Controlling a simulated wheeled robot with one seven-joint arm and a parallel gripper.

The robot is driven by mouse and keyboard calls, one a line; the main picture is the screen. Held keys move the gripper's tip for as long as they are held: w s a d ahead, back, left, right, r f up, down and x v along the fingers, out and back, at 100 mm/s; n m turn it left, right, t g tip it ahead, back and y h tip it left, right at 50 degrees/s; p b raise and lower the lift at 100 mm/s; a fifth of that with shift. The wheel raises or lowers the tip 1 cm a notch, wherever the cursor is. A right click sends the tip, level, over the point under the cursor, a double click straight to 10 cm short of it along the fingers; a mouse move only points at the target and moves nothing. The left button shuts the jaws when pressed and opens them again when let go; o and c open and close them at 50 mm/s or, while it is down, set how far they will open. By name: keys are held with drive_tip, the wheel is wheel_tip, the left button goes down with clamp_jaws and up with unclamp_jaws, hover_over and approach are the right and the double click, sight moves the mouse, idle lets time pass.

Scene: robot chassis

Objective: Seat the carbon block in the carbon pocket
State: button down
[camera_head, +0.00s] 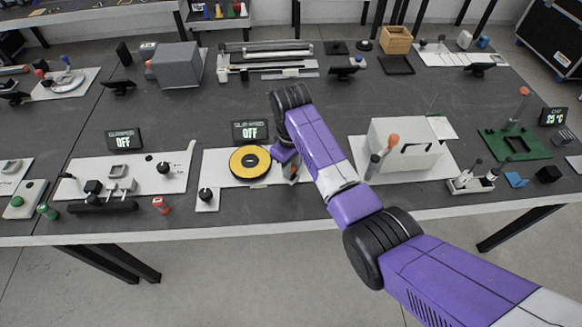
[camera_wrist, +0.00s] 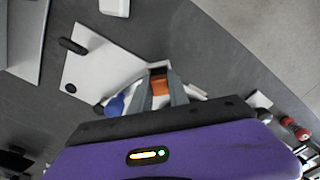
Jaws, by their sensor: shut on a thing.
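My gripper (camera_wrist: 160,92) points down and shows best in the wrist view. Its two grey fingers are shut on a small orange-brown block (camera_wrist: 160,84) with a darker far end. I take this to be the carbon block, though its full shape is hidden by the fingers. In the head view my gripper (camera_head: 289,170) is low over the right end of a white plate (camera_head: 222,158), just right of a yellow disc with a dark hub (camera_head: 250,163). I cannot make out the carbon pocket; my gripper and arm cover that part of the plate.
A display reading OFF (camera_head: 250,131) stands behind the plate. A white box (camera_head: 405,148) and an orange-topped tool (camera_head: 392,142) stand to the right. A blue rounded thing (camera_wrist: 115,104) is close left of my fingers.

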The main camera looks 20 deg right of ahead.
drive_tip(key=c, duration=1.3)
unclamp_jaws()
drive_tip(key=shift+f, duration=0.1)
drive_tip(key=shift+o, duration=0.2)
wheel_tip(320, 180, up, 12)
drive_tip(key=p, duration=0.1)
drive_tip(key=shift+r, duration=0.2)
